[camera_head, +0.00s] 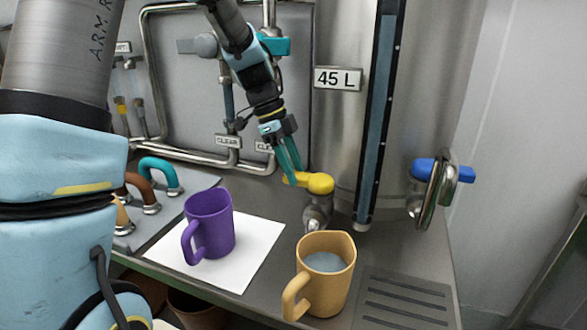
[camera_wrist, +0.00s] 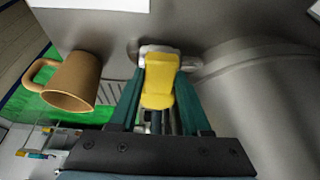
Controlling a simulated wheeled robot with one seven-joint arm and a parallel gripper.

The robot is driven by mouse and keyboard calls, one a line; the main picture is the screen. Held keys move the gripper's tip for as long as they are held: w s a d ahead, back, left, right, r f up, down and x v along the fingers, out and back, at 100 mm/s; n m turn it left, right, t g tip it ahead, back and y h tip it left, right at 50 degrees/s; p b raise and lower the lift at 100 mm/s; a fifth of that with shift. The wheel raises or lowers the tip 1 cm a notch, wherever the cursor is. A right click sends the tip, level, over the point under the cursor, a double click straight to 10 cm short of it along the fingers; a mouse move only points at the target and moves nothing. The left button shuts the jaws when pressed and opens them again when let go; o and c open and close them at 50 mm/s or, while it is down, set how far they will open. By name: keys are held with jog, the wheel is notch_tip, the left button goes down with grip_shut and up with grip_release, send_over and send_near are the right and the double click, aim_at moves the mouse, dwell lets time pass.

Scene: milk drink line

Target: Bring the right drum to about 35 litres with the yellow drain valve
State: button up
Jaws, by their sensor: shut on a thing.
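The yellow drain valve handle (camera_head: 320,183) sits low on the front of the right steel drum (camera_head: 335,130), above its metal spout (camera_head: 318,212). My gripper (camera_head: 296,180) is shut on the handle. In the wrist view, the handle (camera_wrist: 158,82) lies between the two green fingers of my gripper (camera_wrist: 158,90). The drum carries a tall sight gauge (camera_head: 377,120) with a blue-grey column; I cannot read an exact level. A "45 L" plate (camera_head: 338,78) is beside the gauge. A tan mug (camera_head: 338,285) stands near the spout with grey liquid inside.
A purple mug (camera_head: 209,222) stands on a white sheet (camera_head: 255,255) at left. A blue-handled valve (camera_head: 440,170) sticks out at right. Brown and teal looped handles (camera_head: 158,172) are at far left. A slotted drain grate (camera_head: 403,303) lies right of the tan mug.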

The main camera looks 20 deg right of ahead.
grip_shut()
dwell(0.6)
jog(key=n+b, duration=0.1)
jog(key=s+n+b, duration=0.1)
jog(key=shift+a+f+t+h+b, duration=0.2)
jog(key=shift+a+t+h+b, duration=0.1)
jog(key=shift+a+t+b, duration=0.1)
jog(key=shift+s+a+r+n+t+b, duration=0.1)
jog(key=shift+s+n+t+b, duration=0.2)
jog(key=shift+n+b, duration=0.3)
jog(key=shift+s+a+n+t+b, duration=0.15)
jog(key=shift+s+n+b, duration=0.2)
jog(key=shift+n, duration=0.3)
jog(key=shift+s+a+r+n+t+b, duration=0.1)
jog(key=shift+s+n+t+b, duration=0.15)
jog(key=shift+n+b, duration=0.35)
jog(key=o, duration=1.1)
grip_release()
